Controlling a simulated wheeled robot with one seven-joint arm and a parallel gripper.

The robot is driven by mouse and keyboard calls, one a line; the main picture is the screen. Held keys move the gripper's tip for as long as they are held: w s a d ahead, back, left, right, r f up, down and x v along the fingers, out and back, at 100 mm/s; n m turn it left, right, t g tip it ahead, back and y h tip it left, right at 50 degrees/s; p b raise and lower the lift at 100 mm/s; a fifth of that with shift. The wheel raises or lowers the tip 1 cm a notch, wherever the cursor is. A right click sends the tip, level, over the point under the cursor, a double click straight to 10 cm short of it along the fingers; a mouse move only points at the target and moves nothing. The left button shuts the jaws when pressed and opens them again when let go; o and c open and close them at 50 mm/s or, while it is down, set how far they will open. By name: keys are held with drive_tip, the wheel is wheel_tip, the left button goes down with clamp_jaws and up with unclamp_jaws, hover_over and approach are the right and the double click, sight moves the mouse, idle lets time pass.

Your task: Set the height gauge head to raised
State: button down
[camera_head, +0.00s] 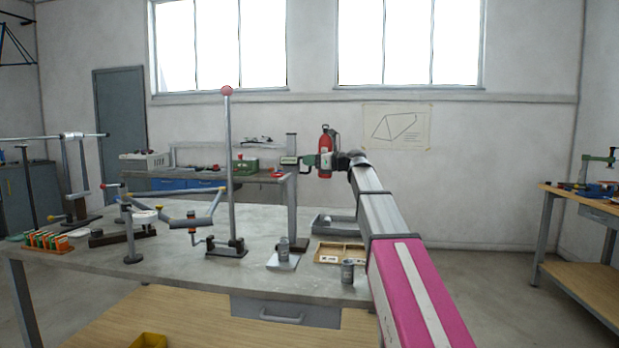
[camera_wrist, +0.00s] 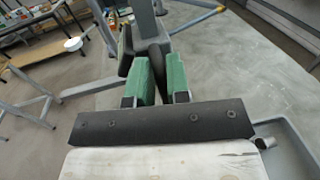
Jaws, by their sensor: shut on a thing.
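The height gauge is an upright grey post (camera_head: 292,205) at the back right of the grey table. Its head (camera_head: 289,160) is a small block high on the post, a little below the post's top. My gripper (camera_head: 307,160) is at the right side of the head. In the wrist view my gripper (camera_wrist: 160,82) has its two green fingers closed on a dark, narrow part of the head (camera_wrist: 157,60).
A tall rod with a pink ball (camera_head: 227,91) stands left of the gauge. A grey tray (camera_head: 321,227), a wooden tray (camera_head: 327,258) and a grey cup (camera_head: 347,272) are near my arm.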

drive_tip(key=shift+w+d+r, duration=0.1)
drive_tip(key=shift+r, duration=0.5)
drive_tip(key=shift+w+d+r, duration=0.1)
drive_tip(key=shift+r, duration=0.45)
drive_tip(key=c, duration=1.2)
unclamp_jaws()
drive_tip(key=shift+f, duration=0.1)
drive_tip(key=shift+s, duration=0.1)
drive_tip(key=v, duration=1)
drive_tip(key=shift+d, duration=0.3)
drive_tip(key=shift+s, duration=0.1)
